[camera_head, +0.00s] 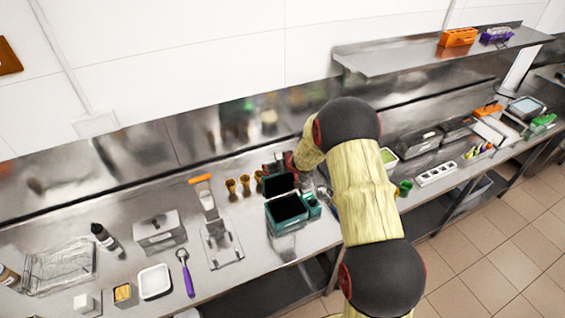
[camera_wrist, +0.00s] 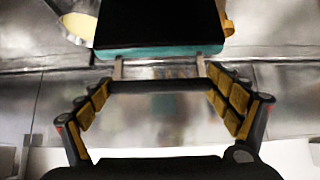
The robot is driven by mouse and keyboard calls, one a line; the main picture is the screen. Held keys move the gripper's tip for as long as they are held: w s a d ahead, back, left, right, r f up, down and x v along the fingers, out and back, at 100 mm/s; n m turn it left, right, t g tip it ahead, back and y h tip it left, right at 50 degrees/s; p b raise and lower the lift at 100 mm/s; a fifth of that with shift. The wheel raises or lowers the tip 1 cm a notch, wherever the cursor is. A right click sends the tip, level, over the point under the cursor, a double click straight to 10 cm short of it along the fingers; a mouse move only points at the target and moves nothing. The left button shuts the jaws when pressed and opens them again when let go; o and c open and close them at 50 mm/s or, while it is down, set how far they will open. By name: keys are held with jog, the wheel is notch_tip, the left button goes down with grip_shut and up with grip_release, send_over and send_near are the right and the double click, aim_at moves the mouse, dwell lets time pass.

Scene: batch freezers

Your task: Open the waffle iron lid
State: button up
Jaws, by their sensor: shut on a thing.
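The waffle iron (camera_head: 272,226) stands on the steel counter, left of my arm in the head view. Its base is teal with a dark top. A dark panel that looks like its raised lid (camera_head: 280,184) stands behind the base. My gripper (camera_head: 279,163) is at the upper edge of this panel, partly hidden by my arm. In the wrist view, a black handle bar (camera_wrist: 160,86) on two metal brackets spans between my gripper's padded fingers (camera_wrist: 168,103). The fingers are shut on the handle's ends. Beyond it shows a teal edge with a black surface (camera_wrist: 160,25).
Several amber cups (camera_head: 231,189) and an orange-handled tool on a metal stand (camera_head: 222,245) are left of the iron. A teal cup-like part (camera_head: 312,205) adjoins its right side. Black-lidded containers (camera_head: 418,143) stand right of my arm. A steel shelf (camera_head: 430,52) hangs above.

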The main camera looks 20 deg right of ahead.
jog(key=shift+w+r, duration=0.3)
jog(key=o, duration=1.2)
jog(key=shift+o, duration=1.3)
jog(key=shift+s+f, duration=0.15)
jog(key=v, duration=1.2)
jog(key=shift+f, duration=0.1)
